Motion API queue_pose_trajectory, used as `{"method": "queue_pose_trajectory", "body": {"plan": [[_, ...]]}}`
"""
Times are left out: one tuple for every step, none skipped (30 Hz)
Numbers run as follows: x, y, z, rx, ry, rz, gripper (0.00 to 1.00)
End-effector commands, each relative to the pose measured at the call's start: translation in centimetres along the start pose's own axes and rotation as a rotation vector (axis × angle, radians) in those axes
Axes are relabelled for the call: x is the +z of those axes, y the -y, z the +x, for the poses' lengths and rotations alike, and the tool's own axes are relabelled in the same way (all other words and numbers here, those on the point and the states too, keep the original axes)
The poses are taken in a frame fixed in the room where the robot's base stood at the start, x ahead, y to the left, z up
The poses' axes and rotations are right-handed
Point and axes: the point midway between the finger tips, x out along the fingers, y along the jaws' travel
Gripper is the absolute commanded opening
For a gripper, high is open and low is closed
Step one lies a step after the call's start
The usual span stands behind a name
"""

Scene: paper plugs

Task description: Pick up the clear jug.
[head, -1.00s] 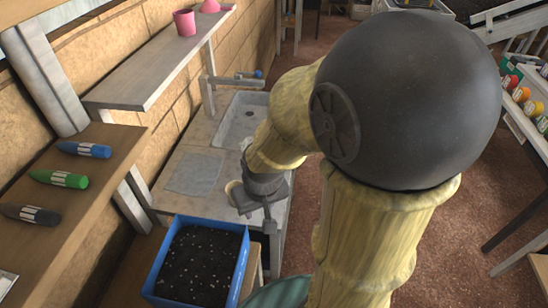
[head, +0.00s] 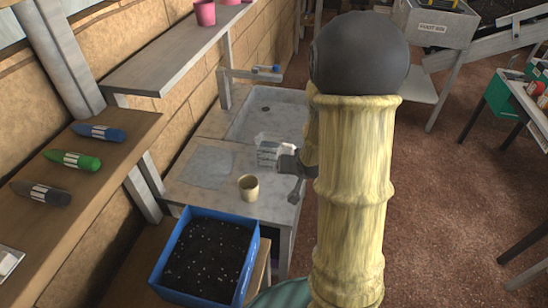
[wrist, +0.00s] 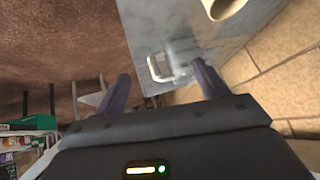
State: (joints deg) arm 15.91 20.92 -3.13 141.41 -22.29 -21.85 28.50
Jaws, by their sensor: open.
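The clear jug (head: 270,150) stands on the grey worktop beside the sink, a small see-through vessel with pale edges. In the wrist view, the jug (wrist: 157,68) shows as a pale outline with a handle-like loop, between and beyond my fingertips. My gripper (head: 294,174) is at the worktop's right side, just right of the jug, partly hidden by my arm. In the wrist view my gripper (wrist: 162,72) has its two fingers spread wide with nothing held. I cannot tell how far the jug is from the fingers.
A beige cup (head: 248,188) stands on the worktop near the jug; it also shows in the wrist view (wrist: 222,6). A sink (head: 268,112) lies behind. A blue box of soil (head: 164,262) is in front. A shelf (head: 165,60) overhangs at left.

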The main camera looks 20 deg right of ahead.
Motion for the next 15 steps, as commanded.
{"method": "queue_pose_trajectory", "body": {"plan": [[-0.1, -1.3, 1.8, -0.021, -0.034, 0.051, 0.73], [-0.4, -1.8, 2.6, -0.041, -0.059, 0.082, 0.73], [-0.7, -2.5, 3.5, -0.071, -0.089, 0.124, 0.73], [-0.9, -3.0, 4.2, -0.096, -0.111, 0.156, 0.73], [-1.0, -3.5, 4.8, -0.122, -0.132, 0.19, 0.73], [-1.1, -4.2, 5.6, -0.159, -0.157, 0.236, 0.73], [-1.2, -4.6, 6.2, -0.19, -0.175, 0.27, 0.73], [-1.1, -5.1, 6.7, -0.222, -0.19, 0.307, 0.73], [-1.1, -5.7, 7.3, -0.267, -0.21, 0.357, 0.73], [-0.9, -6.1, 7.7, -0.302, -0.224, 0.394, 0.73], [-0.8, -6.6, 8.1, -0.339, -0.235, 0.433, 0.73], [-0.5, -7.2, 8.4, -0.389, -0.249, 0.488, 0.73], [-0.3, -7.7, 8.7, -0.428, -0.258, 0.529, 0.73], [0.0, -8.1, 8.8, -0.469, -0.267, 0.571, 0.73], [0.4, -8.7, 9.0, -0.526, -0.275, 0.63, 0.73]]}}
